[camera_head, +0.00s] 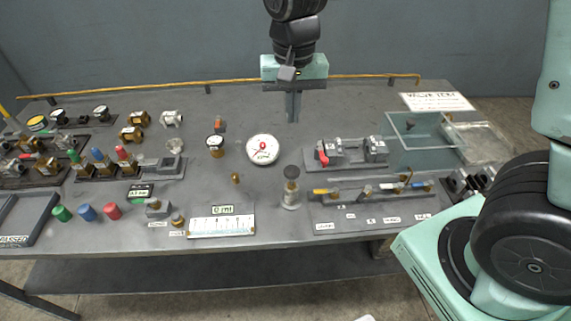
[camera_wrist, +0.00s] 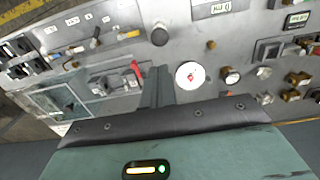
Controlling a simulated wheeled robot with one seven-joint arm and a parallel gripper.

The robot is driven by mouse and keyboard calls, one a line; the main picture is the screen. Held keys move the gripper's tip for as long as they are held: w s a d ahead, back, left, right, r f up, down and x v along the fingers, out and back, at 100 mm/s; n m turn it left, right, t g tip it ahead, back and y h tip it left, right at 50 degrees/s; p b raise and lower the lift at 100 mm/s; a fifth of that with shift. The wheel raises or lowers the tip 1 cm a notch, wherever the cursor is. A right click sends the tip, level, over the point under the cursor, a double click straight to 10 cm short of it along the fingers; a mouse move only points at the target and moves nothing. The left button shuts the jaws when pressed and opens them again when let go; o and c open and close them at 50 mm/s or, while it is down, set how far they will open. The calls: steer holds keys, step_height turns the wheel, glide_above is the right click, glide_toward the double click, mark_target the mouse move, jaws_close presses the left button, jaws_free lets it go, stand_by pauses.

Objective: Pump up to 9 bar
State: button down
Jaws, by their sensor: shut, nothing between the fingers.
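A hand pump (camera_head: 291,190) with a dark round knob on top stands upright near the front middle of the bench; its knob shows in the wrist view (camera_wrist: 160,36). A round white gauge (camera_head: 262,149) with a red mark at its centre lies to the pump's left and farther back. The gauge also shows in the wrist view (camera_wrist: 188,75); its reading is too small to tell. My gripper (camera_head: 293,112) is shut and empty, pointing down above the back of the bench, apart from both. In the wrist view its fingers (camera_wrist: 158,85) are together.
A valve rig with a red lever (camera_head: 323,158) stands right of the pump, with a clear tank (camera_head: 425,140) beyond. A row of levers (camera_head: 370,190) is at the front right. Fittings and coloured caps (camera_head: 87,212) crowd the left. A yellow pipe (camera_head: 220,81) runs along the back edge.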

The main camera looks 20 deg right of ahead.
mark_target(292, 170)
steer(key=shift+f, duration=0.1)
step_height(292, 170, down, 14)
steer(key=p, duration=0.3)
steer(key=shift+s+p, duration=0.1)
steer(key=shift+p, duration=0.2)
step_height(292, 170, down, 4)
steer(key=b, duration=0.2)
steer(key=shift+r+b, duration=0.25)
steer(key=shift+b, duration=0.15)
steer(key=shift+s, duration=0.1)
